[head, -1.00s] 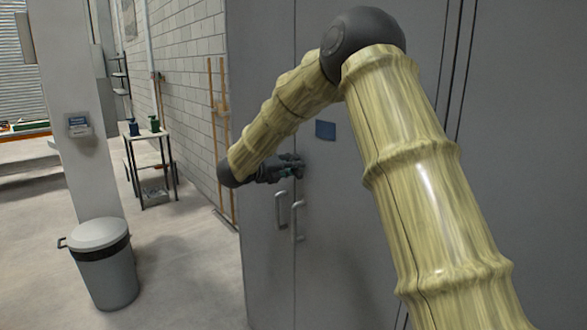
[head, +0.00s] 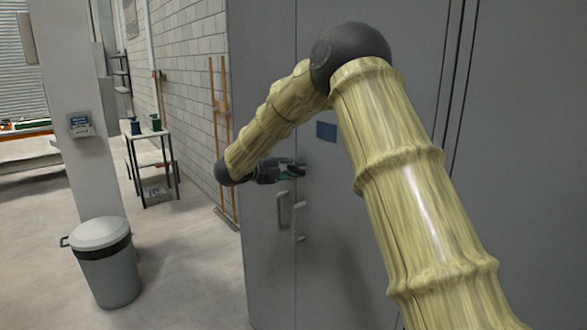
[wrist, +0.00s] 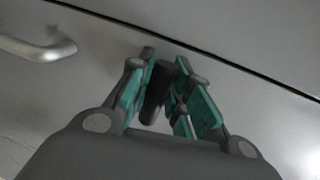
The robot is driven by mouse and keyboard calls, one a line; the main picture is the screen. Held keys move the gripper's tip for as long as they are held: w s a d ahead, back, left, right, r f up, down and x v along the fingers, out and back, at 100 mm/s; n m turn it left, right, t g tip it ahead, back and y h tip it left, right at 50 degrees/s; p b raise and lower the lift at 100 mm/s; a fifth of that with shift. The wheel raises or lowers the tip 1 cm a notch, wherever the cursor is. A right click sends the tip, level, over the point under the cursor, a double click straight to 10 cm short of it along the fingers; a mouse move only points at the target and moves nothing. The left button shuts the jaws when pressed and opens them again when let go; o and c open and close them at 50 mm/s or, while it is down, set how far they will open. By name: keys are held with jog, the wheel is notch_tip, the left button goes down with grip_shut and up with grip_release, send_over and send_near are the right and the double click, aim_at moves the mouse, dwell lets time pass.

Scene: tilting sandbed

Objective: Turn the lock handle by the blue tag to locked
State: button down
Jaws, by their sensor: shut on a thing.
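The blue tag (head: 326,131) is on the grey cabinet door, above and to the right of my gripper (head: 297,171). The lock handle (wrist: 154,97) shows in the wrist view as a short dark bar between the teal finger pads of my gripper (wrist: 170,95). My gripper is shut on it, close to the door. In the head view the fingers and the dark handle blend together, so the handle's angle is hard to tell.
A pull handle (head: 282,209) is on the left door just below my gripper; it also shows in the wrist view (wrist: 40,48). A second pull handle (head: 299,222) is beside the door seam. A lidded bin (head: 105,262) stands at the left on open floor.

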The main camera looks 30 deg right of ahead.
jog(key=shift+f, duration=0.1)
dwell(0.3)
jog(key=c, duration=1.3)
grip_release()
jog(key=shift+a, duration=0.15)
jog(key=v, duration=1.1)
jog(key=shift+a, duration=0.35)
